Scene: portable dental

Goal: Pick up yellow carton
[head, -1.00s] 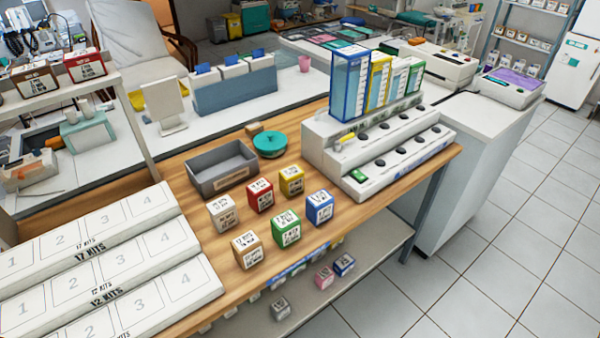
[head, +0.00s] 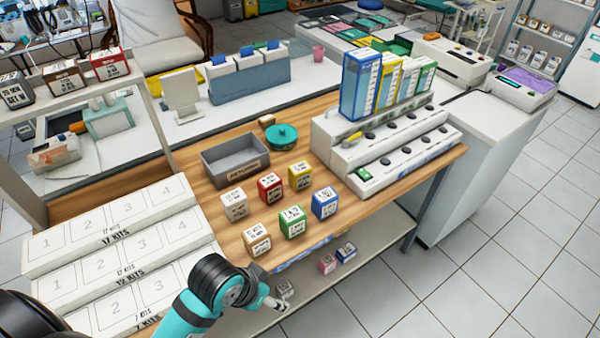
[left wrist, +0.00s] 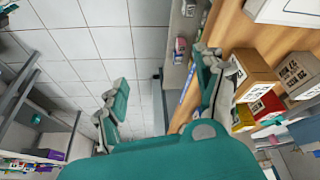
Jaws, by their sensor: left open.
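The yellow carton (head: 300,177) stands on the wooden bench in the head view, behind the green carton (head: 292,222) and right of the red carton (head: 269,187). In the left wrist view a yellow carton (left wrist: 240,119) shows partly, behind a finger. My left gripper (head: 274,303) is beyond the bench's front edge, near the tan carton (head: 257,240) and apart from the yellow one. In the left wrist view the left gripper (left wrist: 160,98) is open with nothing between its fingers. My right gripper is not in view.
White (head: 235,206) and blue (head: 325,203) cartons stand close by. A grey bin (head: 207,172), a teal lidded bowl (head: 281,137) and a stepped white rack (head: 385,150) are behind. Numbered white kit trays (head: 110,225) fill the left. Small cartons (head: 328,263) lie on the lower shelf.

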